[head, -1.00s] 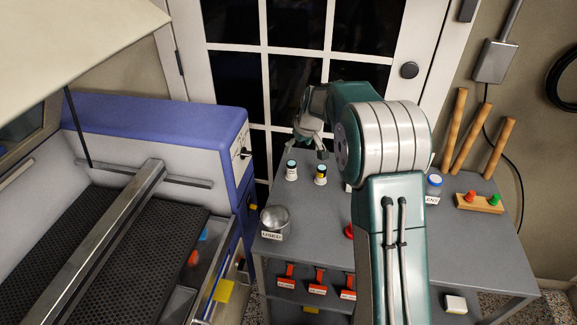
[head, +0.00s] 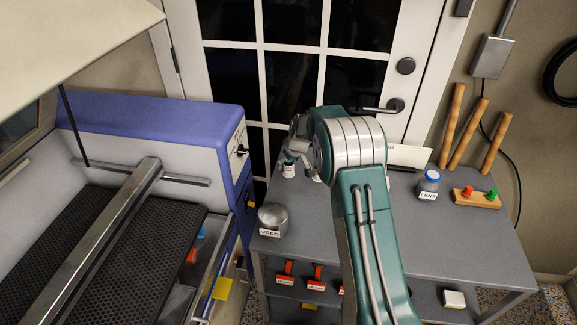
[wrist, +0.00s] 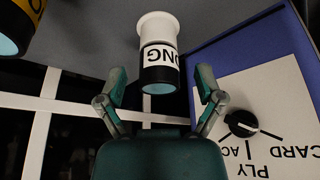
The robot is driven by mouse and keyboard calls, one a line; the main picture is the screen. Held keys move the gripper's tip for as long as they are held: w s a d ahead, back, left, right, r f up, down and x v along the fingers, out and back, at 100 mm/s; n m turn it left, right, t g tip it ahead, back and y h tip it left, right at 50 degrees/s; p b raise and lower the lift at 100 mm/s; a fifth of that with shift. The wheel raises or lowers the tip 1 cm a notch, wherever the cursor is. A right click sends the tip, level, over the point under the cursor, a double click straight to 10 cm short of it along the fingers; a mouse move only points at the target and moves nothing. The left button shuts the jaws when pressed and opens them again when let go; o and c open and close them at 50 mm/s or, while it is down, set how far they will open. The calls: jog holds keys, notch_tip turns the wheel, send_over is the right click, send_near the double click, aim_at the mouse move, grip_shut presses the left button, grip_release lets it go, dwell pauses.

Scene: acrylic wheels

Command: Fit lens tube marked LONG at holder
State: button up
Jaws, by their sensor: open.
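The tube marked LONG (wrist: 159,55) has a white flanged end, a white label of which "ONG" shows, a black band and a pale blue lens face. In the head view it stands on the grey table (head: 470,240), partly hidden at my gripper (head: 291,163). In the wrist view my gripper (wrist: 162,76) is open, with one finger to each side of the tube's lens end and gaps between. A second tube with a yellow band (wrist: 22,20) shows at the wrist view's top left corner. I cannot make out the holder.
A metal can labelled USED (head: 272,219) stands at the table's left front. A blue-lidded jar (head: 428,183) and a wooden block with red and green pegs (head: 477,198) are at the right. The blue-and-white machine (head: 150,125), left of the table, is open.

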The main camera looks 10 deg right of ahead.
jog(key=shift+c, duration=0.3)
jog(key=shift+f, duration=0.1)
grip_shut()
